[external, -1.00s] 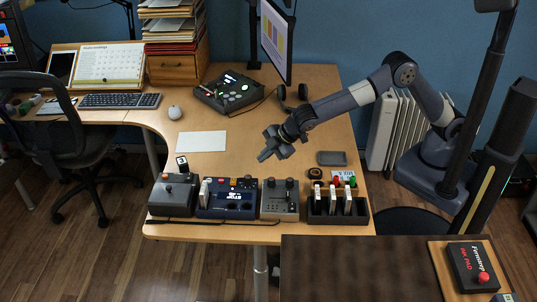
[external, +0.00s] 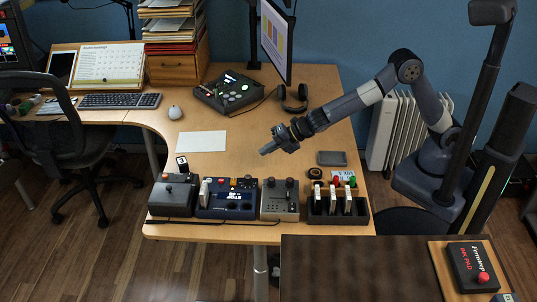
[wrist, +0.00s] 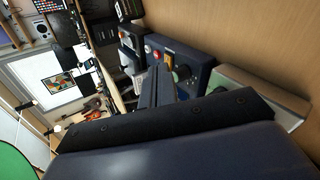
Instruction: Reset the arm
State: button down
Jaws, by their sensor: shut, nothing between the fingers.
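My gripper (external: 266,151) hangs over the wooden desk (external: 230,140), to the right of a white sheet and behind the row of control boxes. It points left and slightly down. Its fingers are shut with nothing between them. In the wrist view the dark fingers of my gripper (wrist: 158,86) show together near the middle, with control boxes beyond them. My arm stretches from its base at the right and bends at a raised elbow.
Below the gripper stand a grey joystick box (external: 174,194), a blue box (external: 228,198), another grey box (external: 280,200) and a dark rack (external: 338,206). The white sheet (external: 201,141) lies flat. Headphones (external: 295,98) and a monitor (external: 276,40) are behind. A dark table (external: 350,270) is in front.

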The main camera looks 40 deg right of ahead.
jog(key=shift+s+d+f+n, duration=0.15)
jog(key=shift+d+n, duration=0.15)
jog(key=shift+n, duration=0.5)
jog(key=c, duration=2.2)
grip_release()
